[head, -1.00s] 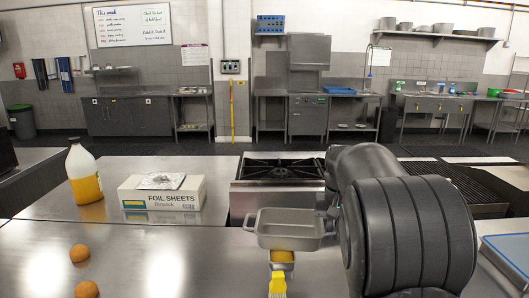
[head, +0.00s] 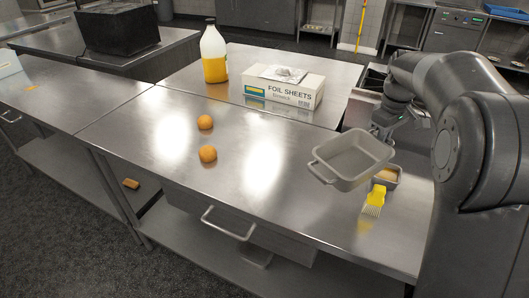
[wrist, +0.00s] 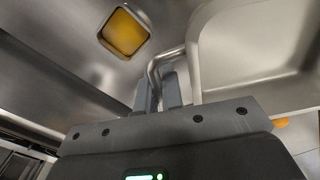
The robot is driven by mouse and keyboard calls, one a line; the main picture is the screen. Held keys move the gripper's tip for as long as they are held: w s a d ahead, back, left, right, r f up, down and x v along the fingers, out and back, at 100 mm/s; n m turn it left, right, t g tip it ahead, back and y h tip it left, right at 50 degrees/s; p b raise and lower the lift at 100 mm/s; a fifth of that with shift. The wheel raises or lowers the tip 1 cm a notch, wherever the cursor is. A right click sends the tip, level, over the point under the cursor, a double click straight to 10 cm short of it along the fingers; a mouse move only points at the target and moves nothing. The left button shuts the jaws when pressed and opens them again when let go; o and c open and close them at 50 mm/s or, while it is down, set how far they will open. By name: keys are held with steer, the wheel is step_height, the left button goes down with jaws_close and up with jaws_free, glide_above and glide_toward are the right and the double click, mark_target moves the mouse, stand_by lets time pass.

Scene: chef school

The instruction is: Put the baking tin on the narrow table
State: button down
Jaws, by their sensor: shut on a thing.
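The grey rectangular baking tin (head: 351,158), with a loop handle at each end, is held above the steel counter. It looks empty and slightly tilted. My gripper (head: 384,132) is shut on its far-right handle. In the wrist view my fingers (wrist: 158,92) close on the handle of the tin (wrist: 245,45), whose body fills the upper right. A long steel table (head: 250,165) lies under the tin; another (head: 60,95) adjoins it on the left, and one (head: 190,80) stands behind. I cannot tell which is the narrow table.
Two orange-brown round items (head: 207,154) lie on the counter. A yellow brush (head: 376,196) and a small tin with yellow contents (head: 387,175) sit right of the baking tin. A foil box (head: 285,88) and jug (head: 213,55) stand behind. The left table has bare room.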

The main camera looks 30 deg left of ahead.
steer(key=a+f+n, duration=0.1)
steer(key=a+n, duration=1)
steer(key=a, duration=0.3)
steer(key=n, duration=1.3)
glide_above(240, 163)
step_height(240, 163, down, 9)
steer(key=shift+a+r, duration=0.15)
steer(key=shift+f, duration=2.1)
steer(key=c, duration=1.6)
jaws_free()
steer(key=shift+o, duration=0.2)
step_height(240, 163, up, 12)
